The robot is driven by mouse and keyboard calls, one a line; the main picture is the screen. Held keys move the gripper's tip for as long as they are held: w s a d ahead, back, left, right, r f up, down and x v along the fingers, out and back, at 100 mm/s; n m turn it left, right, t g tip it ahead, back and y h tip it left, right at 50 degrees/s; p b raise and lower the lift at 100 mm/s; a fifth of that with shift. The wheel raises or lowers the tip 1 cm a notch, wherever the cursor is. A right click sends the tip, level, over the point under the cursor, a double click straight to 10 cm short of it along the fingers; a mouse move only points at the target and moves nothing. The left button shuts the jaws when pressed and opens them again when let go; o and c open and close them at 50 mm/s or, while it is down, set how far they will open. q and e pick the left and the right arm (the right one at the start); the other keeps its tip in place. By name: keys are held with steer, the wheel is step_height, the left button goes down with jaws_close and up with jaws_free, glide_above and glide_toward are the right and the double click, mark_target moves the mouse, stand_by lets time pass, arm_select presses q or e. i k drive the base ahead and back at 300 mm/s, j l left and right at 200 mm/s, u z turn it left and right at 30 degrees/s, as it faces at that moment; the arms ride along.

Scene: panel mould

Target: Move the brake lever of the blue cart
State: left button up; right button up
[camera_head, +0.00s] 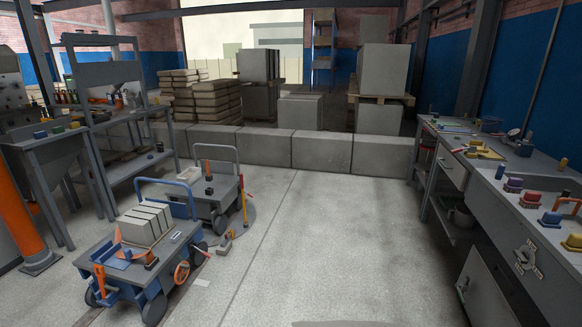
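The blue cart (120,262) stands at the lower left, with a blue push handle (166,182) at its back and dark wheels. It carries several pale blocks (147,224). An orange upright piece (100,279) sits at its front left corner. An orange handwheel (181,272) is on its right side. A thin rod with a red tip (201,248) sticks out near its right rear. I cannot tell which of these small parts is the brake lever. Neither of my grippers is in view.
A low block wall (322,151) crosses the back. A long workbench (535,222) lines the right, and a grey bench (120,165) the left. The middle floor (330,240) is clear.

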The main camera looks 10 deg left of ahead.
mark_target(203, 252)
steer(key=i, duration=1.75)
steer(key=i+u, duration=0.3)
steer(key=i, duration=0.15)
steer(key=i+l+u, duration=0.6)
steer(key=i, duration=0.2)
steer(key=j, duration=0.1)
